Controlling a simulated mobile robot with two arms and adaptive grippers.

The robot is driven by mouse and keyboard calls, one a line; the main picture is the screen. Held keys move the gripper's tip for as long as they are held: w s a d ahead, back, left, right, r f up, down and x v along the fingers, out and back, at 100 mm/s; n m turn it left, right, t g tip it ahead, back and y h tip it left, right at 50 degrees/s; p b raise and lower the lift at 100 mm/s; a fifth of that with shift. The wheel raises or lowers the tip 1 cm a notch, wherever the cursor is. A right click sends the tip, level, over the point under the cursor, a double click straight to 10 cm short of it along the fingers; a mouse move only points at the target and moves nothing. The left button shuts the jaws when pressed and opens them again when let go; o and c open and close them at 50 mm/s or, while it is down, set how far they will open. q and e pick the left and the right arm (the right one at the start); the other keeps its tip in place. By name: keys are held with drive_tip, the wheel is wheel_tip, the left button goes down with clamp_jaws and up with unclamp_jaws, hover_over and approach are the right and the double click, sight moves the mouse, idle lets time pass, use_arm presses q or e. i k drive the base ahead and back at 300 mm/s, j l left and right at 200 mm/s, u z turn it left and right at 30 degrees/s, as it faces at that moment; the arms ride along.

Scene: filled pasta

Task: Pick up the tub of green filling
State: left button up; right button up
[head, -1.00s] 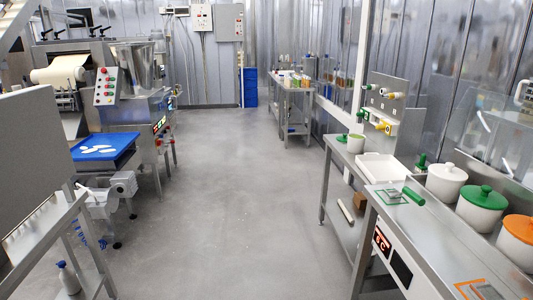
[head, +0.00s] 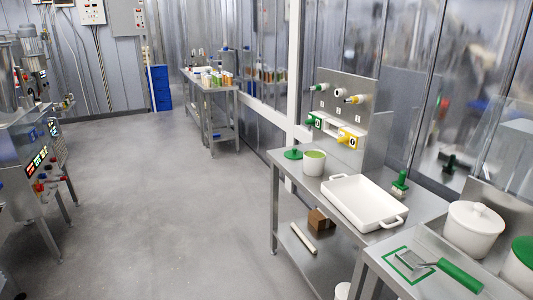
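The tub of green filling (head: 314,162) is a white round tub, open at the top with pale green filling showing. It stands upright on the far left part of the steel bench (head: 287,174) at the right. A green lid (head: 293,154) with a knob lies on the bench just left of it. Neither of my grippers is in view.
A white handled tray (head: 364,201) lies right of the tub, with a green brush (head: 400,184) behind it. A dispenser panel (head: 346,110) stands behind. White lidded pots (head: 473,228) and a green-handled scraper (head: 450,270) are nearer. The floor (head: 170,200) left of the bench is clear.

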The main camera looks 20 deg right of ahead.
sight(314, 163)
drive_tip(key=i+z, duration=0.2)
drive_tip(key=i, duration=0.4)
drive_tip(key=i+j+z, duration=0.2)
drive_tip(key=i, duration=0.35)
drive_tip(key=i+j+z, duration=0.2)
drive_tip(key=i, duration=0.35)
drive_tip(key=l, duration=0.1)
